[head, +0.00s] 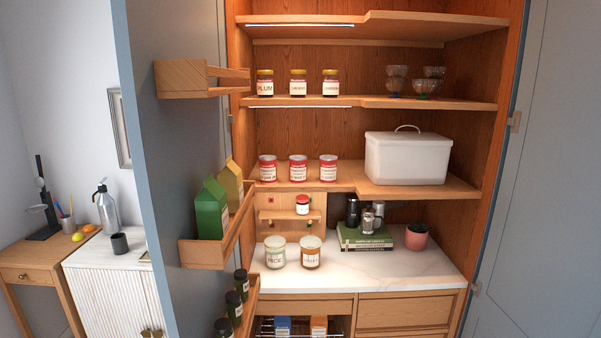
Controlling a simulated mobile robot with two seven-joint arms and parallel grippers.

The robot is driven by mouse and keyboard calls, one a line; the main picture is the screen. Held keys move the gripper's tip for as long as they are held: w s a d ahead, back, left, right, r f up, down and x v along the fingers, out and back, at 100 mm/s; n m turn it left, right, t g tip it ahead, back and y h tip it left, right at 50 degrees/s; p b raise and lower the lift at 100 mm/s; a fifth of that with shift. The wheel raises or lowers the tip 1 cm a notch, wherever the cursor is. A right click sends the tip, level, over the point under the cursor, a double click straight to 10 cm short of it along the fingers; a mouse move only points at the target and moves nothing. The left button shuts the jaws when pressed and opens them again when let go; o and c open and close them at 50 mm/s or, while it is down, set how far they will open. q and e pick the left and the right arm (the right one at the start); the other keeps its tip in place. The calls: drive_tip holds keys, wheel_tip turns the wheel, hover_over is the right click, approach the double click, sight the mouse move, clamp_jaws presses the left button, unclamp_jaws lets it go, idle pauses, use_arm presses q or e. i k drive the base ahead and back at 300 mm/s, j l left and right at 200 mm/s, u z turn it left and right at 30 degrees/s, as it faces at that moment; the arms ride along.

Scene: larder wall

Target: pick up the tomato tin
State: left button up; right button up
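Three red tins with white labels stand in a row on the middle shelf: a left tin (268,169), a middle tin (298,169) and a right tin (328,169). They are upright and a little apart. Their labels are too small to read, so I cannot tell which is the tomato tin. A smaller red and white container (302,205) stands on a small ledge below them. Neither of my grippers is in view.
A white lidded bin (406,158) stands right of the tins. Jam jars (298,84) line the shelf above. The open door's racks (212,252) jut out at left, holding cartons. Two jars (275,252) (311,252) stand on the marble counter (370,270), whose front is clear.

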sight(298, 163)
drive_tip(key=i+l+u, duration=0.9)
drive_tip(key=u, duration=0.15)
drive_tip(key=i+l+u, duration=0.1)
drive_tip(key=l+u, duration=0.15)
drive_tip(key=l, duration=0.2)
drive_tip(key=i+l+u, duration=0.1)
drive_tip(key=l+u, duration=0.15)
drive_tip(key=l, duration=0.15)
drive_tip(key=i+l+u, duration=0.1)
drive_tip(key=l+u, duration=0.4)
drive_tip(key=l, duration=0.25)
drive_tip(key=i+l, duration=0.15)
drive_tip(key=l, duration=0.2)
drive_tip(key=i+l, duration=0.2)
drive_tip(key=l+u, duration=0.05)
drive_tip(key=l, duration=0.05)
